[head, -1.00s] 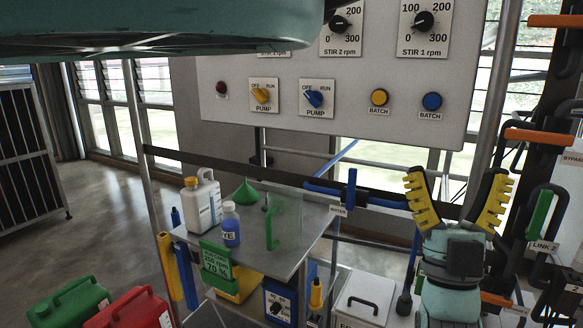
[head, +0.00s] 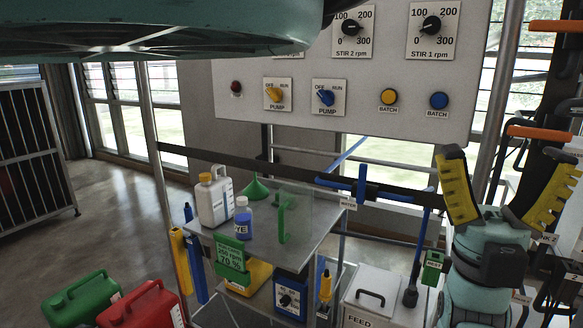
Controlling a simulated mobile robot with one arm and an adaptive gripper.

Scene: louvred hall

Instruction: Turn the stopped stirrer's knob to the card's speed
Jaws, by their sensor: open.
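The wall panel (head: 233,113) carries the STIR 2 rpm knob (head: 351,28) and the STIR 1 rpm knob (head: 431,24), both black on white dials marked 0 to 300. Their exact settings are too small to read. Another plate left of STIR 2 is mostly hidden by a teal part of me. The green card (head: 230,262) on the cart's front appears to read 150 rpm and 70 %; its top line is unclear. My gripper (head: 507,155) points up at the lower right, its yellow-padded fingers wide apart and empty. It appears below the STIR 1 dial and does not touch it.
Yellow (head: 277,93) and blue (head: 325,97) pump switches and batch buttons sit lower on the panel. The cart (head: 300,245) bears a white jug (head: 213,200), dye bottle (head: 243,222) and green funnel (head: 256,188). Pipes and orange handles crowd the right. Open floor (head: 110,215) lies left.

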